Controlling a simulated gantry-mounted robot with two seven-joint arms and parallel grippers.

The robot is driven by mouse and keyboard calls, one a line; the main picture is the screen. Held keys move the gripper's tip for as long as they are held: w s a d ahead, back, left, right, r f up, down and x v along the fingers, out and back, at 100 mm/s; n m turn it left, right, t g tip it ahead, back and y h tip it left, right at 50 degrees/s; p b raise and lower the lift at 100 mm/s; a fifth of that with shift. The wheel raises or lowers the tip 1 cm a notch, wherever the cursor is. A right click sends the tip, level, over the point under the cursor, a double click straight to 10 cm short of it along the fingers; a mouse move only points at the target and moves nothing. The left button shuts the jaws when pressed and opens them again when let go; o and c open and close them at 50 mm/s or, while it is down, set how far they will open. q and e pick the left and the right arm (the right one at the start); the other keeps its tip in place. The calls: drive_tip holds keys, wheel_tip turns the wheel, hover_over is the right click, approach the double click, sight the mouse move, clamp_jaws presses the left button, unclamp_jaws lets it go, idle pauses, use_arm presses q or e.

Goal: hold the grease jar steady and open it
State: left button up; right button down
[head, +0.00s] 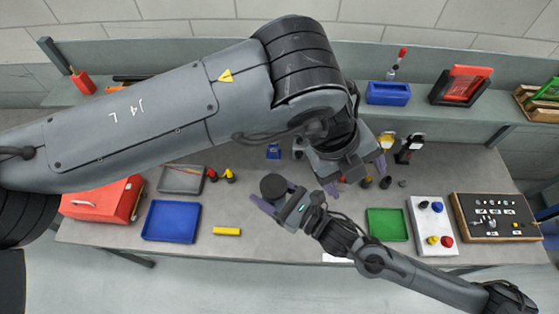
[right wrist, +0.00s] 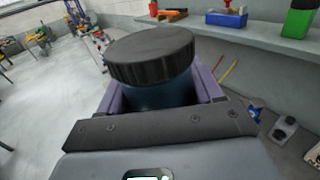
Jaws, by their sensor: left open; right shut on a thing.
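The grease jar has a wide black ribbed lid (head: 273,186) and shows in the middle of the head view. In the right wrist view the lid (right wrist: 150,56) sits on the dark blue jar body (right wrist: 160,94). My right gripper (head: 275,198) is shut on the jar body, with a purple finger on each side below the lid. The jar is held upright or nearly so, apparently above the bench. My left gripper (head: 356,177) is open and empty, to the right of the jar and apart from it. The lower jar is hidden by my right gripper.
The bench holds a blue tray (head: 171,236), a red toolbox (head: 92,207), a yellow block (head: 227,231), a green tray (head: 387,225), a white board with knobs (head: 421,241) and a brown-framed board (head: 480,232). A shelf behind carries a blue bin (head: 388,98). My left arm covers much of the back left.

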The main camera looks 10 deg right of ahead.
sight(279, 185)
use_arm(q)
drive_tip(key=w+a+f+n+y, duration=0.1)
drive_tip(key=w+a, duration=0.1)
drive_tip(key=a, duration=0.1)
drive_tip(key=w+a+f+n+t+y, duration=0.1)
drive_tip(key=w+a+n+y, duration=0.1)
drive_tip(key=a, duration=0.2)
drive_tip(key=w+a+f+n+y, duration=0.1)
drive_tip(key=w+a+y, duration=0.1)
drive_tip(key=w+a, duration=0.1)
drive_tip(key=shift+a+n, duration=0.3)
drive_tip(key=shift+a, duration=0.25)
drive_tip(key=shift+a+f, duration=0.25)
drive_tip(key=shift+f, duration=0.05)
drive_tip(key=shift+w+a+f, duration=0.1)
drive_tip(key=shift+f, duration=3.65)
